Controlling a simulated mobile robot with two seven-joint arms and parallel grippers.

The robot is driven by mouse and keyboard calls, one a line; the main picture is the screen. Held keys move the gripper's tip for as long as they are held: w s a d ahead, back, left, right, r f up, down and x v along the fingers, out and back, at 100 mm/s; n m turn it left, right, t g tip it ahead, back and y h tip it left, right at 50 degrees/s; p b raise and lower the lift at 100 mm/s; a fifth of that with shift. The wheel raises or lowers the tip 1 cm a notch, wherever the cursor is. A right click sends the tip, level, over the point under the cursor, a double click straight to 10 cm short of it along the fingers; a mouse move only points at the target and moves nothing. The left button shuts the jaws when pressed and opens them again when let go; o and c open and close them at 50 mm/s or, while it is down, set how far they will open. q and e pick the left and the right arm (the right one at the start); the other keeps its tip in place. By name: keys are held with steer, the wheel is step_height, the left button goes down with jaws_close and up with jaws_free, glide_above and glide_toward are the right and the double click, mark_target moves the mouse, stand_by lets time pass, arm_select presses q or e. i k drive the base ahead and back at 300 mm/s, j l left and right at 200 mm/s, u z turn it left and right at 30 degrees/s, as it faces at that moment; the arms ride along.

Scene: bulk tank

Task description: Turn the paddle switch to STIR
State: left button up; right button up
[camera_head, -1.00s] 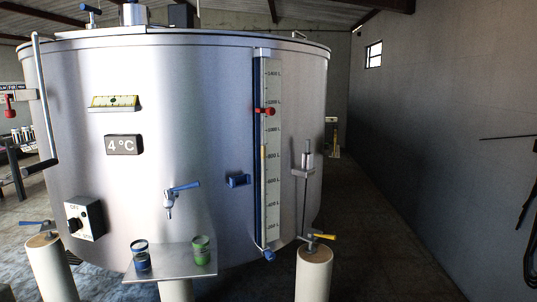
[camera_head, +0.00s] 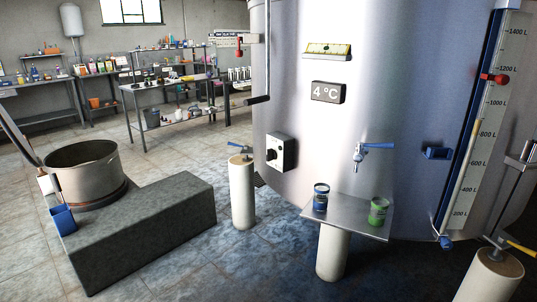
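The paddle switch (camera_head: 272,155) is a black knob on a light grey box (camera_head: 285,153) fixed low on the left side of the steel tank (camera_head: 380,75). Its lettering is too small to read now, so I cannot tell which position the knob points to. Neither of my grippers is in view.
A steel shelf (camera_head: 385,223) with a blue jar (camera_head: 320,198) and a green jar (camera_head: 378,211) juts out below the blue-handled tap (camera_head: 360,155). A white post (camera_head: 242,195) stands left of it. A large pot (camera_head: 85,178) sits on a dark block (camera_head: 140,230). Floor between is clear.

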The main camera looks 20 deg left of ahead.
mark_target(271, 154)
steer(key=i+j, duration=0.2)
steer(key=j, duration=0.2)
steer(key=i+j+z, duration=0.1)
steer(key=j, duration=0.35)
steer(key=i+j, duration=0.45)
steer(key=j, duration=0.4)
steer(key=i+j+z, duration=0.1)
steer(key=j, duration=0.3)
steer(key=i+j, duration=0.3)
steer(key=j, duration=0.15)
steer(key=i+j, duration=0.15)
steer(key=j, duration=0.3)
steer(key=i+j+z, duration=0.1)
steer(key=j, duration=0.35)
steer(key=i, duration=0.05)
